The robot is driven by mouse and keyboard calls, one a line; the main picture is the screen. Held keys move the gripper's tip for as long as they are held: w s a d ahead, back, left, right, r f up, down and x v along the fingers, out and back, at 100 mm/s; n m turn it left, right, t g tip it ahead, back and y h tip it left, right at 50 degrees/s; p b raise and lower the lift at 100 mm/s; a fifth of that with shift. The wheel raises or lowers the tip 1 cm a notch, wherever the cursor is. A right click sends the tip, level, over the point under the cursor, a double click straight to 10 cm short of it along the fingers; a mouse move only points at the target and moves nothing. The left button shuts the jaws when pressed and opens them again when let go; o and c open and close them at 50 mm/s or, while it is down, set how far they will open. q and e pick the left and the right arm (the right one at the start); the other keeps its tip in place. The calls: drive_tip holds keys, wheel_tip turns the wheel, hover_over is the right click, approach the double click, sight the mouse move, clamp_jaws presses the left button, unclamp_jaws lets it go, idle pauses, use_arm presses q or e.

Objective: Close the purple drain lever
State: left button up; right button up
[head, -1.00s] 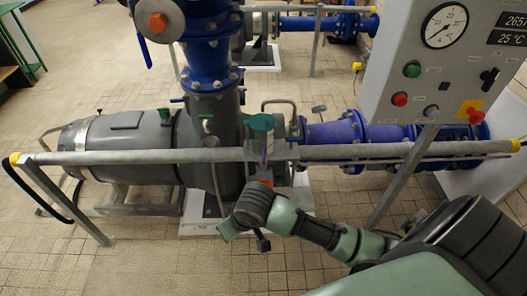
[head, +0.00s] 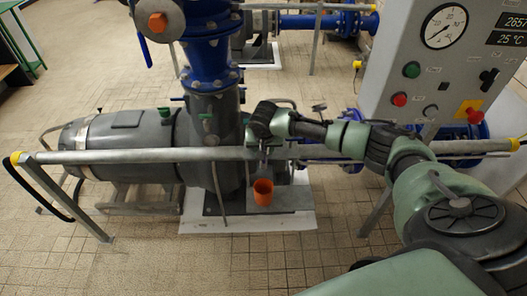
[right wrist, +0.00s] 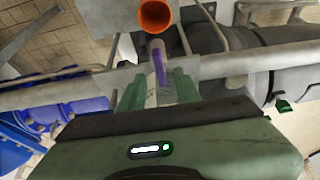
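The purple drain lever (head: 263,155) hangs at the pipe by the pump, just behind the front rail in the head view. In the right wrist view the purple lever (right wrist: 159,66) stands upright in the picture, between my green fingers. My right gripper (right wrist: 159,76) is open, with a finger on either side of the lever; I cannot tell whether either touches it. In the head view my right gripper (head: 263,133) is above the lever and hides its upper part. My left gripper is not in view.
A grey horizontal rail (head: 130,156) runs across the front of the pump. An orange cup (head: 263,192) sits below the lever and also shows in the right wrist view (right wrist: 155,15). A control panel (head: 440,75) stands at the right. The tiled floor in front is clear.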

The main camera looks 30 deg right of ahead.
drive_tip(key=shift+x, duration=1.35)
clamp_jaws()
drive_tip(key=shift+a, duration=0.1)
